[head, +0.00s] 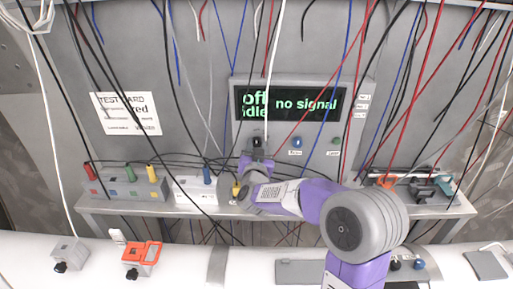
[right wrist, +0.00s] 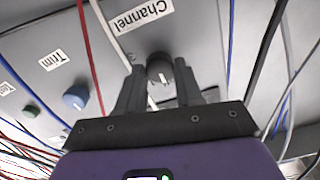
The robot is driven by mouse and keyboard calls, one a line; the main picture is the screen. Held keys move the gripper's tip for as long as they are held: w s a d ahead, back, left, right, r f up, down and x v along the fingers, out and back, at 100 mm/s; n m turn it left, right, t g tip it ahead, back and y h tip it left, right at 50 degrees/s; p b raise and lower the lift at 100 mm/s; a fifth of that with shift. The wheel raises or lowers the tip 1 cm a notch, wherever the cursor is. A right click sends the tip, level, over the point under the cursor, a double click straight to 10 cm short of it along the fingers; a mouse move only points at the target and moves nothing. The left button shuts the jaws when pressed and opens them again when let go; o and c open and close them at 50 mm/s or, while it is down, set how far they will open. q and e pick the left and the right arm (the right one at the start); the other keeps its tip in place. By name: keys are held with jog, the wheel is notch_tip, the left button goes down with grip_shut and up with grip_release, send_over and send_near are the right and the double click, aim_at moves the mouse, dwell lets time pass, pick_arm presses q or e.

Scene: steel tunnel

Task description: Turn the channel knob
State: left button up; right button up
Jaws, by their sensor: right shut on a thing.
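The dark channel knob (right wrist: 160,66) sits on the grey panel beside the "Channel" label (right wrist: 143,15) in the right wrist view. A short white pointer mark shows on the knob's lower side. My right gripper (right wrist: 159,76) is shut on the knob, one finger on each side. In the head view the right gripper (head: 257,156) reaches up to the knob (head: 257,141) from below, its arm coming from the lower right. The panel's screen (head: 287,104) shows "off", "idle" and "no signal" in green. My left gripper is not in view.
A blue trim knob (right wrist: 75,97) and a green knob (right wrist: 30,111) are beside the channel knob on the same panel. Many loose cables hang in front of the wall and panel. A grey shelf (head: 420,210) with coloured connectors (head: 125,175) runs below.

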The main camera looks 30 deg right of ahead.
jog(key=shift+f+m+b, duration=0.1)
jog(key=shift+m+b, duration=0.4)
jog(key=shift+b, duration=0.25)
jog(key=m+b, duration=0.7)
jog(key=b, duration=0.1)
jog(key=shift+d+f+m, duration=0.1)
jog(key=shift+m, duration=0.2)
jog(key=m+b, duration=0.2)
jog(key=b, duration=0.1)
jog(key=shift+m, duration=0.4)
jog(key=m+b, duration=0.5)
jog(key=m, duration=0.1)
jog(key=m+b, duration=0.2)
jog(key=m, duration=0.1)
jog(key=shift+m, duration=0.3)
jog(key=shift+m+b, duration=0.95)
jog(key=shift+m, duration=0.45)
jog(key=o, duration=1)
